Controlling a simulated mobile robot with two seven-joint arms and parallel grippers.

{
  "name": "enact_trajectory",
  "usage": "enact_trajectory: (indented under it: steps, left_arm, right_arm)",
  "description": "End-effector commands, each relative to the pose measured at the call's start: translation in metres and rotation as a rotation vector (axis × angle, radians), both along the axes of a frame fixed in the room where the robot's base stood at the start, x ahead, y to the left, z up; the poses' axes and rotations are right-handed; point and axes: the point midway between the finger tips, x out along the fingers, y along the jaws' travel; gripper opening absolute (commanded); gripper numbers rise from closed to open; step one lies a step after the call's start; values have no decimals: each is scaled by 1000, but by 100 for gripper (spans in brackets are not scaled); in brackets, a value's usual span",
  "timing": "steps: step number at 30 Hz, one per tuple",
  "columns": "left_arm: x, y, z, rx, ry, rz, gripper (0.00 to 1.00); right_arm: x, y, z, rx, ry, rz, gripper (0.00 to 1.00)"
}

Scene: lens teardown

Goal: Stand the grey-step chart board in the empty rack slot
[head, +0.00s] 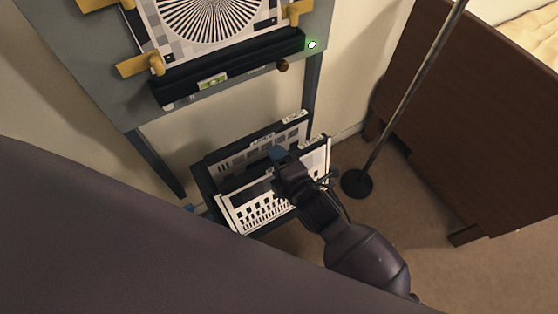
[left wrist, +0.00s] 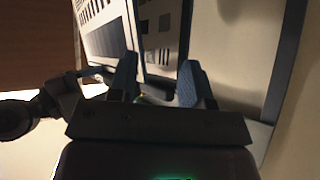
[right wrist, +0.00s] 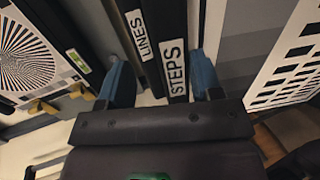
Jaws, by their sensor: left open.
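The front board (head: 252,211), white with grey patches and black bars, stands tilted at the front of the dark rack (head: 203,185). My right gripper (head: 279,153) is over its top edge. In the right wrist view a dark edge labelled STEPS (right wrist: 173,62) and one labelled LINES (right wrist: 140,35) lie between the open right fingers (right wrist: 163,85); grey steps (right wrist: 245,35) show beside the right finger. A blue tip, apparently my left gripper (head: 189,208), shows at the rack's left side. In the left wrist view its fingers (left wrist: 157,85) are open close to the boards. The slot floors are hidden.
A rear board (head: 232,158) stands behind the front one. Above is a panel with a star chart (head: 215,15), yellow clamps (head: 140,64) and a black ledge (head: 230,66). A lamp pole base (head: 357,183) and a brown cabinet (head: 470,110) stand to the right.

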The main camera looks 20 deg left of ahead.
Motion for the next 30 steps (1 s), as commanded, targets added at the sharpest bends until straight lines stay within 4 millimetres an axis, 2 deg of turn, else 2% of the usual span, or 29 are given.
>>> enact_trajectory:
  steps: [8, 19, 24, 30]
  left_arm:
    - [3, 0, 6, 0, -11, 1, 45]
    - [11, 0, 28, -1, -50, 1, 45]
    - [7, -1, 29, -1, -44, 2, 45]
    - [0, 0, 24, -2, -26, 7, 45]
  right_arm:
    - [-4, -6, 4, -1, -2, 0, 59]
    - [-41, -55, 25, -2, -7, 0, 59]
    - [-55, -72, 31, -1, -3, 0, 59]
    - [-63, -80, 33, 0, -1, 0, 59]
